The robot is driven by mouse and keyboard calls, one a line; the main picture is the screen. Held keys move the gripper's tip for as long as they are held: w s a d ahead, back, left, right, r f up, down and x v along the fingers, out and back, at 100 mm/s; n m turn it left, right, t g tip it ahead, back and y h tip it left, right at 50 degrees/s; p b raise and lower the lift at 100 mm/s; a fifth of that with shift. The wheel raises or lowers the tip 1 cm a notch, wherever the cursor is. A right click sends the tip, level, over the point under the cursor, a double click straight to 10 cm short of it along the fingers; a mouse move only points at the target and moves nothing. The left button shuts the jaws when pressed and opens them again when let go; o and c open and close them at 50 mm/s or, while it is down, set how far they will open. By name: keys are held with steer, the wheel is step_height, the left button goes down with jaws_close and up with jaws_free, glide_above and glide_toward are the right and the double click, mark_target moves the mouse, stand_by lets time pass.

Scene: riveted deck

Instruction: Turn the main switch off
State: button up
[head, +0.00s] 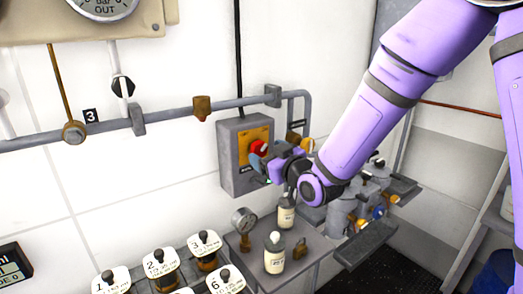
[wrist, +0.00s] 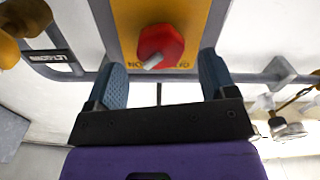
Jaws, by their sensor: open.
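The main switch is a red knob (head: 258,147) on a yellow plate, on the front of a grey wall box (head: 232,165). In the wrist view the red knob (wrist: 161,46) has a pale grey bar on its face, tilted from lower left to upper right. My gripper (head: 262,162) is at the box front, close to the knob. In the wrist view my gripper (wrist: 160,80) is open, with one blue finger on each side and the knob seen beyond and between them. No contact with the knob shows. The lettering on the yellow plate is partly hidden.
A grey pipe (head: 170,113) with brown and grey fittings runs along the wall. Below the box, a grey bench holds small white bottles (head: 274,254) and a gauge (head: 243,220). Valves and fittings crowd the right.

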mark_target(261, 150)
steer(key=shift+x, duration=1.7)
steer(key=c, duration=0.9)
steer(key=shift+c, duration=0.2)
